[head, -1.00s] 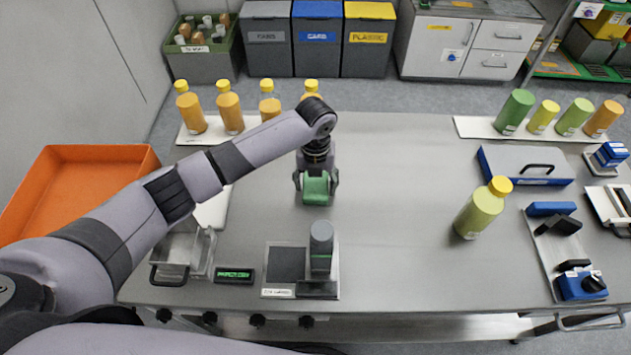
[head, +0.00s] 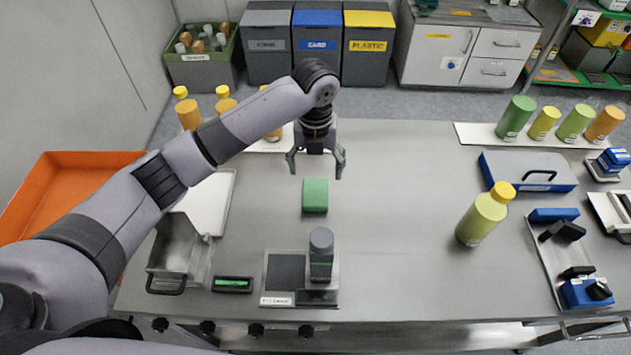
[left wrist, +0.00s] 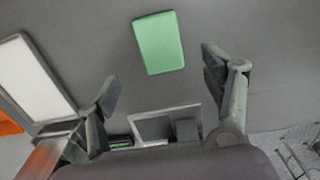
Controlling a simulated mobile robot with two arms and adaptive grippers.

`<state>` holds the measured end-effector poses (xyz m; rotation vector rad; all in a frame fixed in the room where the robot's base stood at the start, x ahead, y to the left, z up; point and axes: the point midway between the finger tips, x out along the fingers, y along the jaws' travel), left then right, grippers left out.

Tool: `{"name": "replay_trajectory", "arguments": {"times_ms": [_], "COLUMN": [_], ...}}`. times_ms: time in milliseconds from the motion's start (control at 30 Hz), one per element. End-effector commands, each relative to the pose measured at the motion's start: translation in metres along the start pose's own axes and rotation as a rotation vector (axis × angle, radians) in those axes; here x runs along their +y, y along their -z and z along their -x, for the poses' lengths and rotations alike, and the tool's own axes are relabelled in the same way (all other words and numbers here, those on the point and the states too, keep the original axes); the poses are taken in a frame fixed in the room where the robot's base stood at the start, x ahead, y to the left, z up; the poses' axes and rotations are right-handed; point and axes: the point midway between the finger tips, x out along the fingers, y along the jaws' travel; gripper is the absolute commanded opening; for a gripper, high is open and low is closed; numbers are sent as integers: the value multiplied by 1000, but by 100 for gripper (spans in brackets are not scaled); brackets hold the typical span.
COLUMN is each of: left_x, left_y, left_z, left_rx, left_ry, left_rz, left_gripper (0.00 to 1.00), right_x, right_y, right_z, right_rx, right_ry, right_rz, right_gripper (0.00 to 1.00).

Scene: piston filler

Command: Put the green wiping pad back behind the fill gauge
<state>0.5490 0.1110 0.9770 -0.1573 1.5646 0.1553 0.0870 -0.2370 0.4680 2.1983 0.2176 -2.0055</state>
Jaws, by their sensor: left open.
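The green wiping pad (head: 315,195) lies flat on the grey table, behind the fill gauge (head: 321,254) with a strip of bare table between them. The gauge is a dark upright cylinder on a small plate near the front edge. My left gripper (head: 316,171) is open and empty, raised above and just behind the pad, apart from it. In the left wrist view the whole pad (left wrist: 158,43) shows beyond the two spread fingers, touching neither. My right gripper is not in view.
A tilted-looking yellow-green bottle (head: 484,214) is on the right. Orange bottles (head: 189,113) line the back left, partly hidden by my left arm. A white board (head: 210,200) and a metal bin (head: 178,252) stand left. The table's middle right is clear.

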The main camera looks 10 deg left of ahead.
Motion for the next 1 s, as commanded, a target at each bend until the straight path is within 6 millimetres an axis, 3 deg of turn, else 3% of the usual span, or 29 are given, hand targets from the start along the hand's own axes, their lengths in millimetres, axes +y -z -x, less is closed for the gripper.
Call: {"name": "replay_trajectory", "arguments": {"times_ms": [233,800,1000], "left_x": [0,0,0], "left_y": [0,0,0], "left_z": [28,32,60], "left_rx": [0,1,0], "left_ry": [-1,-1,-1], "left_rz": [0,1,1], "left_gripper": [74,74,74], "right_x": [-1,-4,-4], "right_y": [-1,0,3], "right_z": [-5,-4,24], "right_rx": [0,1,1], "right_ry": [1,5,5], "right_rz": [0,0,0], "right_gripper": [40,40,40]}}
